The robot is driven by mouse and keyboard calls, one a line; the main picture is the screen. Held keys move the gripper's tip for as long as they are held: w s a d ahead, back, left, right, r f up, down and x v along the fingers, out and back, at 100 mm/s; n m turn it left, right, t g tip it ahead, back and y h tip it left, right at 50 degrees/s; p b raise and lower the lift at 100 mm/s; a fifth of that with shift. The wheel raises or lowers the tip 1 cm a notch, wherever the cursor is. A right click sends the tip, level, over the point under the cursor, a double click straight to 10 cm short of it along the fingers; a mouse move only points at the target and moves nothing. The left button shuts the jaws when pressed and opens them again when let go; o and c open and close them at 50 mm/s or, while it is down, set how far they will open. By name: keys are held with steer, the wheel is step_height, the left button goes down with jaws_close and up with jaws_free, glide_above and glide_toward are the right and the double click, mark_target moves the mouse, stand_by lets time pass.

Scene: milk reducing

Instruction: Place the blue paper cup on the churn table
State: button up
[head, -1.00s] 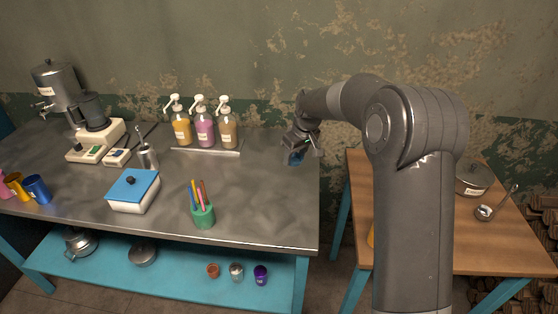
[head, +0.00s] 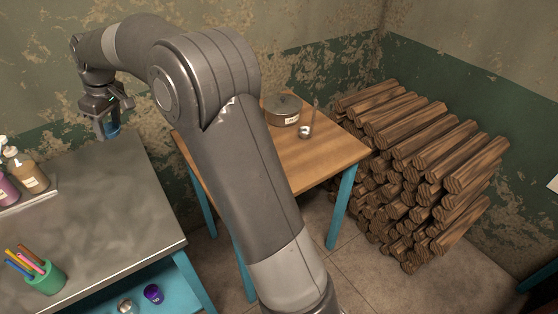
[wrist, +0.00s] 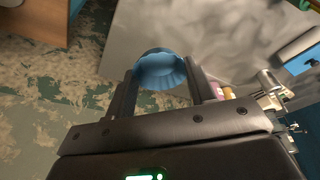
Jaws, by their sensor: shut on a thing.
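The blue paper cup (head: 112,129) is held between the fingers of my gripper (head: 106,121), near the back right part of the grey metal counter (head: 110,205). In the wrist view the cup (wrist: 160,70) sits between the two fingers, its ribbed side and rim showing. My gripper (wrist: 163,88) is shut on it. In the head view the cup is small and mostly hidden by the fingers. A wooden-topped table (head: 325,157) with blue legs stands right of the counter; I cannot tell which table is the churn table.
A lidded metal pot (head: 283,110) and a ladle (head: 306,127) are on the wooden table, partly behind my arm. Stacked firewood (head: 420,165) stands to the right. Pump bottles (head: 25,170) and a green pencil cup (head: 45,277) stand on the counter's left. The wooden table's front right is clear.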

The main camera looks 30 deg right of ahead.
steer(key=d, duration=0.5)
steer(key=d+m, duration=0.1)
steer(key=d, duration=0.5)
steer(key=w+d+m, duration=0.1)
steer(key=d, duration=0.5)
steer(key=shift+d+f+h, duration=0.15)
steer(key=shift+d+h, duration=0.1)
steer(key=shift+h, duration=0.05)
steer(key=s+d+m, duration=0.2)
steer(key=s+d, duration=0.1)
steer(key=d, duration=1.4)
steer(key=s+d+m+h, duration=0.1)
steer(key=s+d+m, duration=0.1)
steer(key=s+d, duration=0.9)
steer(key=s+d+m, duration=0.2)
steer(key=s+d, duration=0.4)
steer(key=d, duration=0.8)
glide_above(296, 150)
steer(key=s, duration=0.1)
steer(key=shift+t, duration=0.4)
step_height(296, 150, down, 23)
steer(key=shift+r, duration=0.1)
steer(key=shift+f, duration=2)
steer(key=shift+f, duration=0.1)
